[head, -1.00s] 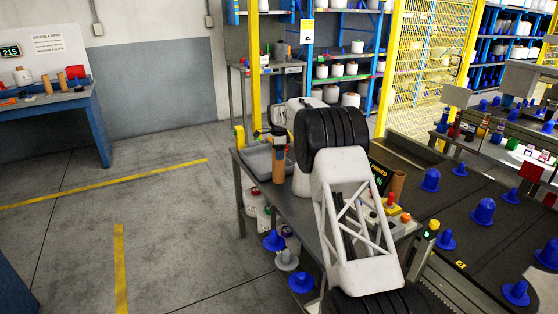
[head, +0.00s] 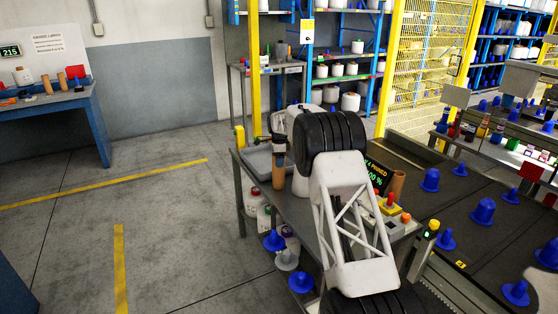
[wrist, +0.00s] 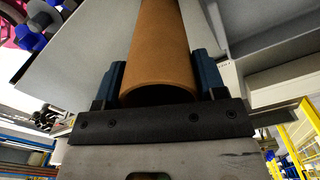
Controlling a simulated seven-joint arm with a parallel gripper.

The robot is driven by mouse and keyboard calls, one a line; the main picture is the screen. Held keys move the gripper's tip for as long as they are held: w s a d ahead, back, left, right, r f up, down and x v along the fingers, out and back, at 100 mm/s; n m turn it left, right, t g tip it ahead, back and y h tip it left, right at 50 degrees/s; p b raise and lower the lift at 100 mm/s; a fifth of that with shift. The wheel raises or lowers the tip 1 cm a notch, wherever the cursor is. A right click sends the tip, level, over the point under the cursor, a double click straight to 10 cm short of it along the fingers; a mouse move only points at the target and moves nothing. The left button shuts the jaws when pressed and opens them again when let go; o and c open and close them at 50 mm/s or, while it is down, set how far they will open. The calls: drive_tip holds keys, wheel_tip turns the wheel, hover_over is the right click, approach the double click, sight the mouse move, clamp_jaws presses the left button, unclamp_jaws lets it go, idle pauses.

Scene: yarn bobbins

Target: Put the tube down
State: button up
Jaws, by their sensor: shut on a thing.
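A brown cardboard tube (head: 278,171) stands upright over the left end of the grey worktable (head: 300,208), in front of the grey tray (head: 258,160). My gripper (head: 278,146) is shut on its upper part. In the wrist view the tube (wrist: 162,50) sits between the two blue finger pads of my gripper (wrist: 160,82). I cannot tell whether its lower end touches the tabletop. Another brown tube (head: 396,186) is on the right of the table, beside the dark display.
My arm hides much of the table's middle. A button box (head: 390,212) and the display (head: 377,176) are at the table's right. A dark conveyor with blue cones (head: 482,212) lies beyond. Cones and bobbins (head: 257,204) are below the table. The left floor is clear.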

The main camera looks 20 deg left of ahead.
drive_tip(key=o, duration=1.2)
drive_tip(key=shift+c, duration=0.2)
wheel_tip(320, 180, up, 12)
drive_tip(key=shift+r, duration=0.1)
idle(0.5)
